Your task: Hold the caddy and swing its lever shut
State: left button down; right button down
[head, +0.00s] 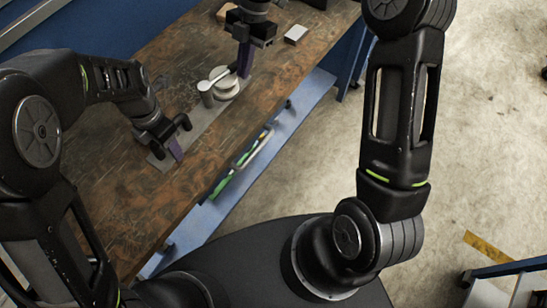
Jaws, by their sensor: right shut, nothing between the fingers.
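The caddy (204,121) appears in the head view as a long flat grey plate on the wooden bench, with a pale round hub near its far end. Its lever (217,76) is a pale bar running from the hub to an upright cylindrical knob at its left. My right gripper (243,72) is shut and empty, its purple fingers pointing down just behind and right of the lever. My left gripper (177,156) has its purple fingertips at the plate's near end. Whether they grip the plate is too small to tell.
The worn wooden bench (122,204) has a small pale block (296,34) on it at the back right. Below its front edge is a blue shelf (284,128) with a bin of green and other coloured items. Bare bench lies left of the caddy.

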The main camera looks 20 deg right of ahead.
jog(key=s+a+r, duration=0.1)
jog(key=s+a, duration=0.9)
jog(key=s, duration=0.2)
jog(key=d+v, duration=0.1)
jog(key=v, duration=0.9)
jog(key=s+d+f+m+g+h, duration=0.1)
jog(key=d+f+m, duration=0.4)
jog(key=f, duration=0.5)
jog(key=s+d+f+m+g+h, duration=0.15)
jog(key=d+f+m, duration=0.35)
jog(key=f, duration=0.6)
jog(key=s+f+m+y, duration=0.1)
jog(key=s+f+m, duration=0.1)
jog(key=f, duration=0.4)
jog(key=s+a+f+m+t, duration=0.1)
jog(key=s+f+m, duration=0.2)
jog(key=f, duration=0.3)
jog(key=shift+s+m+y, duration=0.35)
jog(key=shift+m, duration=0.55)
